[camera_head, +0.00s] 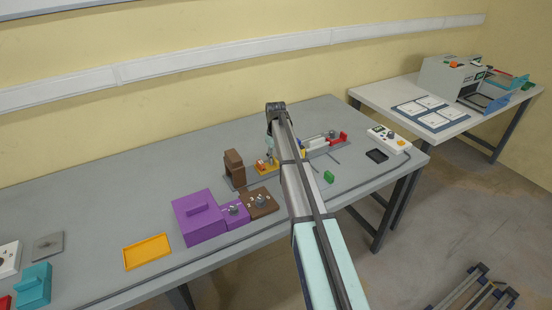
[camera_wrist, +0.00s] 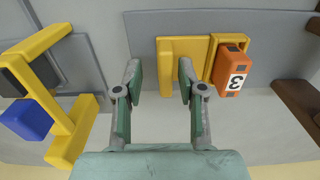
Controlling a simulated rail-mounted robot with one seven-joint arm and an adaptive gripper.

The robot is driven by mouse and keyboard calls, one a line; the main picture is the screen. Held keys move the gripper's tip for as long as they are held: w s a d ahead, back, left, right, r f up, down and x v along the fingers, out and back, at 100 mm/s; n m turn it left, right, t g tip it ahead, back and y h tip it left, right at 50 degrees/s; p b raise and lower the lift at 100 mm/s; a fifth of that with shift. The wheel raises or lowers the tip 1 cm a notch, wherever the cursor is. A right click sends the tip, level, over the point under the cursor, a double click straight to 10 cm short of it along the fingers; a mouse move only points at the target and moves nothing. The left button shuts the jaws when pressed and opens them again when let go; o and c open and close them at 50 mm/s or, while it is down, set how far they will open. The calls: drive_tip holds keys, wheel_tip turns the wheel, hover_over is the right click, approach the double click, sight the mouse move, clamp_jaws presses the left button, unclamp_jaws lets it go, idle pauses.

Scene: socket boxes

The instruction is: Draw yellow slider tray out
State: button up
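The yellow slider tray (camera_head: 264,169) sits on the grey table behind my arm, with an orange block on it. In the wrist view the yellow tray (camera_wrist: 172,52) shows as a flat yellow part beside a yellow frame around the orange block (camera_wrist: 232,72), which is marked 3. My gripper (camera_wrist: 161,75) is open and empty, its two greenish fingers apart. The right finger overlaps the yellow part in the picture; the left finger lies just left of its edge. I cannot tell whether either touches. In the head view my gripper (camera_head: 268,152) hangs just above the tray, partly hidden.
A yellow bracket with a blue block (camera_wrist: 26,119) stands left in the wrist view. A brown stand (camera_head: 234,168), a purple box (camera_head: 198,222) and a brown box (camera_head: 258,203) are nearby. A red part (camera_head: 338,139) and a green block (camera_head: 328,177) lie to the right.

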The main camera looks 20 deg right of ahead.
wheel_tip(320, 180, up, 12)
idle(0.6)
drive_tip(key=shift+d, duration=0.1)
